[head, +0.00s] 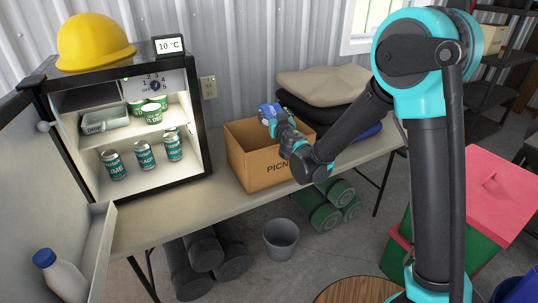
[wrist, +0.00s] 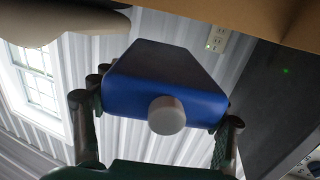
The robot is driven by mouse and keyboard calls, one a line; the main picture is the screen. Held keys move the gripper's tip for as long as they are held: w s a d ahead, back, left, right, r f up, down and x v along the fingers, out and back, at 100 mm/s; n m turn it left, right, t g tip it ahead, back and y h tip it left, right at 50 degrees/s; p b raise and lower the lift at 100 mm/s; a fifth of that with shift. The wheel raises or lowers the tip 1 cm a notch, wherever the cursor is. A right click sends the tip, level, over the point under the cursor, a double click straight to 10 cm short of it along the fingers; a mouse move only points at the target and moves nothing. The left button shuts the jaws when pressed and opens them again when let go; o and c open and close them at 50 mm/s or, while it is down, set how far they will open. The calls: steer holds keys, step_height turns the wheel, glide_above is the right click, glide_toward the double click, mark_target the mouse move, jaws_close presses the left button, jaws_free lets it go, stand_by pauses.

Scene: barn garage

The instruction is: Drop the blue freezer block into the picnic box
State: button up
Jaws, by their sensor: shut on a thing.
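The blue freezer block (head: 267,112) is in my gripper (head: 275,122), at the opening of the picnic box in the head view. The block also fills the middle of the wrist view (wrist: 165,78), with a round grey cap (wrist: 166,115) facing the camera and a finger on each side. My gripper is shut on it. The picnic box (head: 262,176) is an open brown cardboard box with "PICN" visible on its front; my arm hides the rest. Brown cardboard (wrist: 270,18) shows along the top right of the wrist view. I cannot tell how far the block is from the rim.
An open small fridge (head: 205,130) with several cans stands left of the box, a yellow hard hat (head: 92,42) on top. Folded cushions (head: 325,82) lie behind the box at right. A grey bucket (head: 281,239) and green rolls (head: 322,212) are under the table.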

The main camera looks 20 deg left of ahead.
steer(key=o, duration=1.6)
steer(key=v, duration=1.2)
